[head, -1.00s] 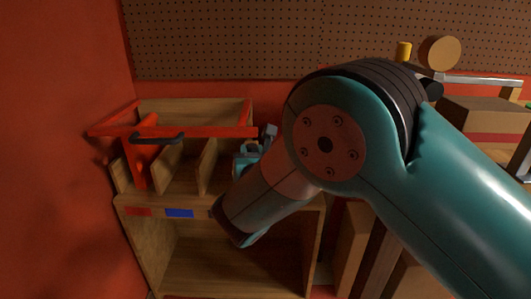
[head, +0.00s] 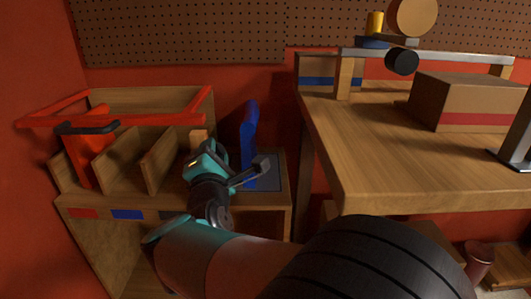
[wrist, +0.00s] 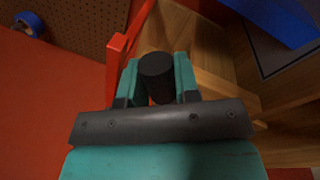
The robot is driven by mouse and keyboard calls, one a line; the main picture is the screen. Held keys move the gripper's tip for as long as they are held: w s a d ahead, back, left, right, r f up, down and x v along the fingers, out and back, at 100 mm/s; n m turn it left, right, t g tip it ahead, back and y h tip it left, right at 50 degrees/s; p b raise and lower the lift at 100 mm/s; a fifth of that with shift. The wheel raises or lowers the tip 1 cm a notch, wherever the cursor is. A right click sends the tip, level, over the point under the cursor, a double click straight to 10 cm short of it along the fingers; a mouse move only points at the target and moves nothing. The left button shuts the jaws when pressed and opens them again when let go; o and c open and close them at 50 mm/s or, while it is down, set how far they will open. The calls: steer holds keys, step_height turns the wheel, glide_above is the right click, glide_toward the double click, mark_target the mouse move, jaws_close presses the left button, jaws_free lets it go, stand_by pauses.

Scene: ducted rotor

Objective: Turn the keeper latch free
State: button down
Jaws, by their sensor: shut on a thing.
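My gripper (head: 199,140) is at the right end of a divided wooden rack, near the right end of a red bar frame (head: 150,119). In the wrist view my gripper (wrist: 155,85) has its teal fingers shut on a black cylindrical knob (wrist: 156,65), with its round end facing the camera. I cannot tell for sure whether this knob belongs to the keeper latch. A red bar (wrist: 117,58) stands just left of the fingers. In the head view my gripper hides the knob. A black handle (head: 87,128) sits on the frame's left part, apart from my gripper.
The wooden rack (head: 150,160) has upright dividers. A tall blue part (head: 250,140) stands close to the right of my gripper. A wooden workbench (head: 400,170) with a cardboard box (head: 470,102) lies further right. A red wall borders the left.

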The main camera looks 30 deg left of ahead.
steer(key=m+b, duration=0.1)
steer(key=f+m+b, duration=0.1)
steer(key=m, duration=0.1)
steer(key=shift+w+d+f+t, duration=0.1)
steer(key=shift+d+f+t, duration=0.1)
steer(key=shift+f+t, duration=0.1)
steer(key=shift+w+d+f+m+t+h+b, duration=0.15)
steer(key=shift+f+m+h+b, duration=0.2)
steer(key=shift+m+b, duration=0.6)
steer(key=shift+s+a+f+m+t+h+b, duration=0.15)
steer(key=shift+m+h+b, duration=0.4)
steer(key=shift+m, duration=0.7)
steer(key=shift+w+d, duration=0.1)
steer(key=c, duration=0.9)
jaws_free()
steer(key=shift+o, duration=0.2)
steer(key=p+v, duration=0.2)
steer(key=v, duration=1)
steer(key=shift+w+d+f, duration=0.1)
steer(key=shift+f, duration=0.05)
